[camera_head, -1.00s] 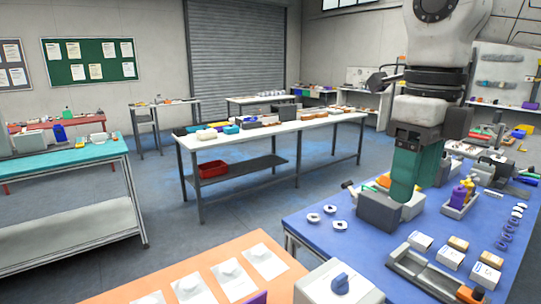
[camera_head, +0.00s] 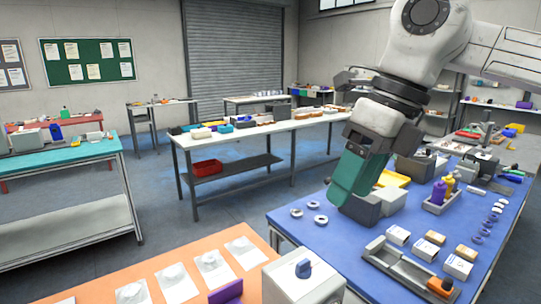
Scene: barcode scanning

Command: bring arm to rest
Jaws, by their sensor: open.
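My gripper (camera_head: 347,184) has green fingers and hangs tilted, its tips pointing down and to the left. It is in front of the blue-topped table (camera_head: 300,239), over its left part. The tips overlap a dark grey box (camera_head: 368,209) in the picture; I cannot tell whether they touch it. Nothing shows held in the fingers. My arm comes in from the top right.
An orange table (camera_head: 205,258) is at front left. A white table (camera_head: 250,137) stands behind. Floor between is clear.

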